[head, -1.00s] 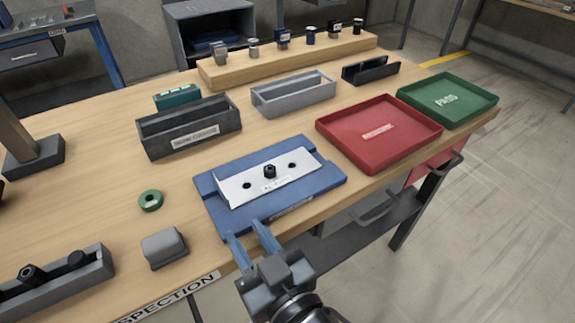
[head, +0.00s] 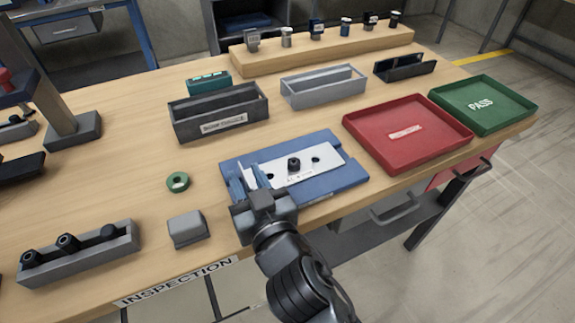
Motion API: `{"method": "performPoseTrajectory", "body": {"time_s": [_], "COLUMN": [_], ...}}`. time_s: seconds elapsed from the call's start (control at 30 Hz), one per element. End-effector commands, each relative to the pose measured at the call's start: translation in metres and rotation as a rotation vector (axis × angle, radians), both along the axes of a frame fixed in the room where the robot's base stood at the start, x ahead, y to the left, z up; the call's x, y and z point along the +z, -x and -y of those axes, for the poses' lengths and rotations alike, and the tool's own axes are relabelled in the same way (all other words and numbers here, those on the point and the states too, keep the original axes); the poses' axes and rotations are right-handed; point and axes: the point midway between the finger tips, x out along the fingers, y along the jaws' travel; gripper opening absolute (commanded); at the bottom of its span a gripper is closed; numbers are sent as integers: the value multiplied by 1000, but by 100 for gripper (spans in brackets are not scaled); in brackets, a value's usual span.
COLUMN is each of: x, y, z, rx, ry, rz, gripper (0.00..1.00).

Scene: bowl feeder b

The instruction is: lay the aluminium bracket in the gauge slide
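A pale silver plate (head: 322,158), which looks like the aluminium bracket, lies on a blue fixture (head: 345,178). A black knob or pin (head: 294,163) stands at its middle, with dark holes to either side. My gripper (head: 246,174) is low over the left end of the plate and fixture. Which thing is the gauge slide is not clear; a dark open-topped channel (head: 222,125) with a white label and a light grey channel (head: 325,98) stand behind the fixture.
A red tray (head: 455,148) and a green PASS tray (head: 522,113) lie at the right. A green ring (head: 177,181) and a grey block (head: 187,229) lie left of my gripper. A grey rack (head: 80,272) holds dark cylinders. Bare tabletop lies between the channels and the fixture.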

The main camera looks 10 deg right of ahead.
Motion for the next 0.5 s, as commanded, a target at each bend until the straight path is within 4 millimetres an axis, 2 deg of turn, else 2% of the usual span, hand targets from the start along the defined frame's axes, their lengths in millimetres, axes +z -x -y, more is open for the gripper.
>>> {"method": "performPoseTrajectory", "body": {"time_s": [0.17, 0.5], "x": [0, 0], "y": [0, 0], "z": [0, 0], "rx": [0, 0], "ry": [0, 0], "rz": [0, -1], "gripper": [34, 3]}}
